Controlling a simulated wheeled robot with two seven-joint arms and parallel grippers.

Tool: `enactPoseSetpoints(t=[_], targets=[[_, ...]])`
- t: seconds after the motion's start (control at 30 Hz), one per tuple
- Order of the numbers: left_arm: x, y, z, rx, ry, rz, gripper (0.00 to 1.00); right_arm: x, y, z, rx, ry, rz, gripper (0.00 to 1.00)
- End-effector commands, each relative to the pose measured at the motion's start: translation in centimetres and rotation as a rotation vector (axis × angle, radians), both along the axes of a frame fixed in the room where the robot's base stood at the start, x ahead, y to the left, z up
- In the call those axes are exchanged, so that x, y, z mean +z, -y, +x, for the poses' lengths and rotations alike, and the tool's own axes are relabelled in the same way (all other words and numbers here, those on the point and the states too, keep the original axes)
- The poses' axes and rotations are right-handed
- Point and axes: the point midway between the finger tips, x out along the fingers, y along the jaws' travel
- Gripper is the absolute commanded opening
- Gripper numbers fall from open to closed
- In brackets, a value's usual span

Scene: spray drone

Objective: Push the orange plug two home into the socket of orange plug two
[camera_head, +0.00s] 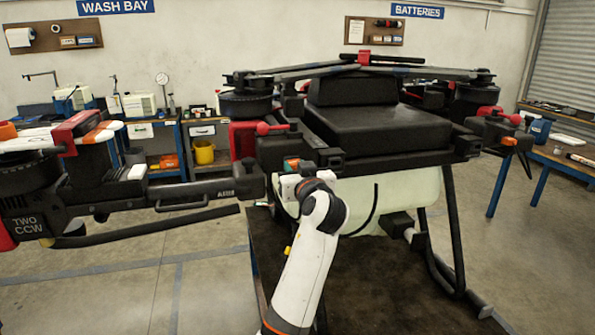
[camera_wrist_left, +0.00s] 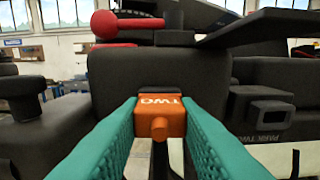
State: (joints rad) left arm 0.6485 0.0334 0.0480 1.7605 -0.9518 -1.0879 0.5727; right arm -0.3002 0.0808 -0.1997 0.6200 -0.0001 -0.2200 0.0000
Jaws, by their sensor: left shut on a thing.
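The orange plug (camera_wrist_left: 160,118), marked TWO, sits between the teal finger pads of my left gripper (camera_wrist_left: 159,128), which is shut on it. Its front end meets a dark fitting (camera_wrist_left: 158,90) on the black arm-joint housing; how deep it sits cannot be told. In the head view the orange plug (camera_head: 291,164) shows small beside the drone's body, just above my left gripper (camera_head: 287,185). A black holder marked PARK TWO (camera_wrist_left: 268,112) is to the right in the wrist view, with an empty-looking opening. My right gripper is not in view.
The spray drone (camera_head: 375,130) stands over a dark-topped table (camera_head: 375,285). Its black arm marked TWO CCW (camera_head: 180,192) reaches left. A red lever (camera_wrist_left: 128,25) is above the plug. A pale tank (camera_head: 395,200) hangs under the body. The floor at left is clear.

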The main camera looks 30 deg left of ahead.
Motion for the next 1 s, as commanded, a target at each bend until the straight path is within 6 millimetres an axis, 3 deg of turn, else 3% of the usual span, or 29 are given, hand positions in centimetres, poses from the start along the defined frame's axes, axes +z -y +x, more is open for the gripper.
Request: enactPoseSetpoints(t=[0.03, 0.17, 0.2, 0.57, 1.0], targets=[[0.0, -0.1, 0.0, 0.000, 0.000, 0.000, 0.31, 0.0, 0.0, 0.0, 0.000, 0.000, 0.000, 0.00], [0.0, 0.0, 0.0, 0.000, 0.000, 0.000, 0.53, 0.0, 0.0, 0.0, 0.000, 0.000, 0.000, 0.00], [0.0, 0.0, 0.0, 0.000, 0.000, 0.000, 0.54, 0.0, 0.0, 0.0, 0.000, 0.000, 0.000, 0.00], [-0.2, 0.7, -0.5, -0.001, 0.000, -0.001, 0.54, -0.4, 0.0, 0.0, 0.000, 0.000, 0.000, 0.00], [-0.3, 7.1, -6.1, -0.003, 0.002, -0.003, 0.54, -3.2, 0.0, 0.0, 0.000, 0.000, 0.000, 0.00]])
